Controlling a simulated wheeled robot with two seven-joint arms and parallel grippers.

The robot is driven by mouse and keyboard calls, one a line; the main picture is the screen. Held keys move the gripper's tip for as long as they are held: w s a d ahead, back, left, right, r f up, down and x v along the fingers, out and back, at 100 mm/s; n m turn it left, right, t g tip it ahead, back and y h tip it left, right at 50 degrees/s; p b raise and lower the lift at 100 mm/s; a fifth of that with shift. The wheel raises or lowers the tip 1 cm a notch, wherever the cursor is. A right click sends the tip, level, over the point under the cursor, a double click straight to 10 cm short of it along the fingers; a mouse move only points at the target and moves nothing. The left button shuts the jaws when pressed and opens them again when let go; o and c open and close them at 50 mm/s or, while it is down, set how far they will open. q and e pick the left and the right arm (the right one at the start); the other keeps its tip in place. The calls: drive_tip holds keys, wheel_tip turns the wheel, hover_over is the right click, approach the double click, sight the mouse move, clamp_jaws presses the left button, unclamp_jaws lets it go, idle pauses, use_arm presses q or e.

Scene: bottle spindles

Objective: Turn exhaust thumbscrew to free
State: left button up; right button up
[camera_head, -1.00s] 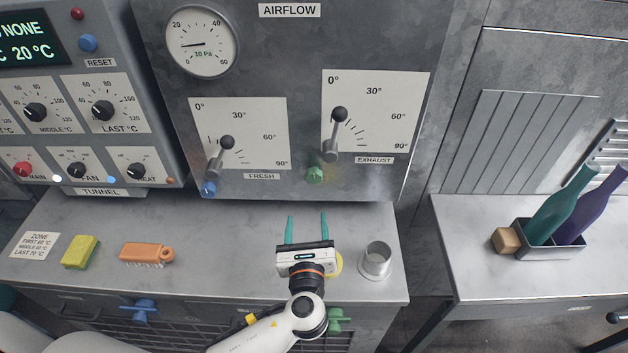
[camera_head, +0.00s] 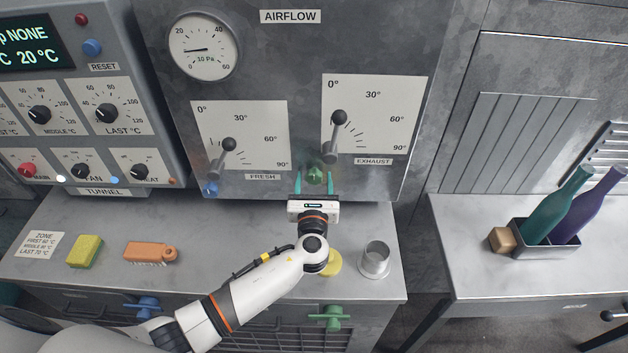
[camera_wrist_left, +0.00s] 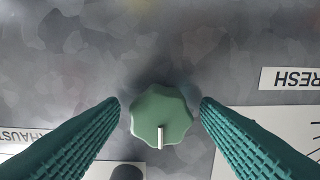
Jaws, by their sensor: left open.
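The green exhaust thumbscrew (camera_head: 316,173) is on the airflow panel, below the exhaust lever (camera_head: 337,128) and beside the EXHAUST label. In the left wrist view the thumbscrew (camera_wrist_left: 161,115) is a lobed green knob with a pale mark toward its lower edge. My left gripper (camera_head: 314,183) is open, with its teal fingers pointing at the panel. In the wrist view the fingers (camera_wrist_left: 160,105) lie on either side of the knob, with gaps between them and it. Its body hides part of the panel's lower edge. My right gripper is not in view.
The blue thumbscrew (camera_head: 211,187) and fresh lever (camera_head: 224,152) are to the left. A metal cup (camera_head: 375,261), a yellow round thing (camera_head: 331,264), an orange brush (camera_head: 150,252) and a sponge (camera_head: 85,251) are on the bench. A rack (camera_head: 560,247) holds two bottles at right.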

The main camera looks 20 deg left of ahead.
use_arm(q)
drive_tip(key=c, duration=1)
drive_tip(key=shift+f+n, duration=0.1)
drive_tip(key=shift+n, duration=0.2)
drive_tip(key=shift+f+n+b, duration=0.1)
drive_tip(key=shift+n+b, duration=1.05)
drive_tip(key=shift+n, duration=0.05)
drive_tip(key=n+b, duration=0.3)
drive_tip(key=n, duration=0.2)
drive_tip(key=shift+n+b, duration=0.3)
drive_tip(key=shift+b, duration=0.05)
drive_tip(key=n+b, duration=0.3)
drive_tip(key=n, duration=0.2)
drive_tip(key=shift+n+b, duration=1.3)
drive_tip(key=shift+n, duration=0.8)
